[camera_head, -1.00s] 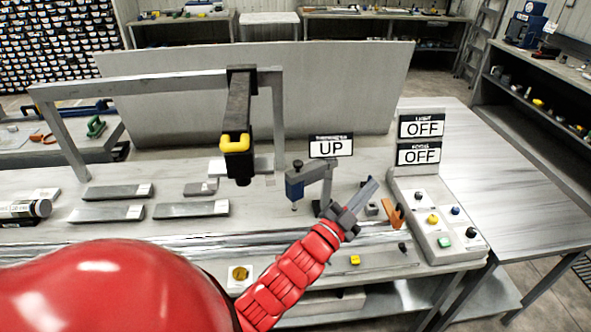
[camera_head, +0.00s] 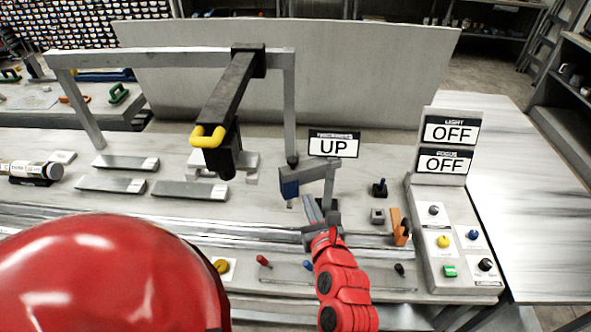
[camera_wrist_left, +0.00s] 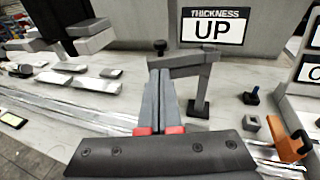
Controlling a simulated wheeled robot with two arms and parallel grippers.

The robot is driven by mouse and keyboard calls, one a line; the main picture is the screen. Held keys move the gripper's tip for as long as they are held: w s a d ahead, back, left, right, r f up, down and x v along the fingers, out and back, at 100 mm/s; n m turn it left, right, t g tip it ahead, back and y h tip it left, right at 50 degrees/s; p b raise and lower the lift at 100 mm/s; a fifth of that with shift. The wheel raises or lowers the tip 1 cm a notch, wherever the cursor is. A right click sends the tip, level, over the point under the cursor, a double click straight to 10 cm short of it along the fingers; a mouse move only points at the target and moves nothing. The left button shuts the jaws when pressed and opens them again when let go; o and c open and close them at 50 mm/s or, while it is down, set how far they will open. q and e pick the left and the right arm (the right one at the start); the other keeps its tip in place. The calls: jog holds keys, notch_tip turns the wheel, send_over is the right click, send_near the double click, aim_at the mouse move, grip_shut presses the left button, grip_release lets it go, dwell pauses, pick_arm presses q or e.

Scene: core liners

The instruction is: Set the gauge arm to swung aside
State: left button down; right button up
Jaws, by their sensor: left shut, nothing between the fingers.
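The thickness gauge is a grey post with a grey horizontal gauge arm (camera_head: 312,172) that ends at the left in a blue-faced block (camera_head: 288,187). A sign reading UP (camera_head: 333,144) stands just behind it. In the left wrist view the gauge arm (camera_wrist_left: 190,68) reaches left from its post (camera_wrist_left: 202,92). My left gripper (camera_head: 310,203) is shut and empty, its fingers pointing up at the near side of the gauge, below the arm. In the left wrist view the closed fingertips (camera_wrist_left: 159,73) overlap the arm's left end; contact cannot be told. My right gripper is out of view.
A black overhead arm with a yellow handle (camera_head: 207,136) hangs from a grey frame at left. A control panel (camera_head: 430,272) with OFF signs stands at right. An orange piece (camera_head: 400,228) and small knobs lie nearby. Flat grey bars (camera_head: 110,184) lie left.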

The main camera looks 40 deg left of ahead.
aim_at(294, 164)
pick_arm(q)
jog(key=x, duration=0.3)
jog(key=p+x, duration=0.1)
jog(key=x, duration=0.7)
jog(key=shift+w+a+r+p, duration=0.2)
jog(key=shift+a+r+p, duration=0.1)
jog(key=shift+p, duration=0.1)
jog(key=shift+w+a+f, duration=0.25)
jog(key=shift+w+a, duration=0.2)
jog(key=shift+w, duration=0.05)
